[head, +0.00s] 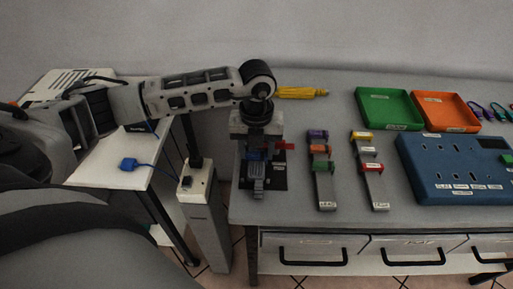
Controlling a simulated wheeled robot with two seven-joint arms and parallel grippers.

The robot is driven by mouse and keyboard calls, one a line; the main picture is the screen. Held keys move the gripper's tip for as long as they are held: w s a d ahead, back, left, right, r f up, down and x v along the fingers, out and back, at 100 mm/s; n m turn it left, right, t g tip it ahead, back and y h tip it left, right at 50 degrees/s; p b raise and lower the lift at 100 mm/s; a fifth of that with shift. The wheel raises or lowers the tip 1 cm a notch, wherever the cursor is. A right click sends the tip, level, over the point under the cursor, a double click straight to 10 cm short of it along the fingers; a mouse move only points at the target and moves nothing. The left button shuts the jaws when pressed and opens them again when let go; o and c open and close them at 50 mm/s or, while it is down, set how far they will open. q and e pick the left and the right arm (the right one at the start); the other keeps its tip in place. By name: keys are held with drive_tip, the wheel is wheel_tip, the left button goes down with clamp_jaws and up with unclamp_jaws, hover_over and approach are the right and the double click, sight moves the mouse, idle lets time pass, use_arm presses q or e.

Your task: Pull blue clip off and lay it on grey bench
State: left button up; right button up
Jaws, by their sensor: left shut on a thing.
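The blue clip (252,155) is at a black fixture (277,179) near the left end of the grey bench (340,95). My left gripper (256,150) comes down from above and is shut on the blue clip, with its body hiding much of the clip and the fixture. I cannot tell whether the clip is still seated on the fixture. A red part (286,146) sticks out to the right of the gripper. My right gripper is not in view.
Two grey strips with coloured clips (323,186) (374,188) lie right of the fixture. Behind are a yellow tool (302,92), a green tray (388,92) and an orange tray (445,97). A blue socket panel (430,160) is at right. A blue plug (129,164) lies on the white table.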

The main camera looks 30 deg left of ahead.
sight(257, 153)
use_arm(q)
drive_tip(key=shift+r, duration=0.3)
drive_tip(key=shift+r+p, duration=1.75)
drive_tip(key=shift+r, duration=0.4)
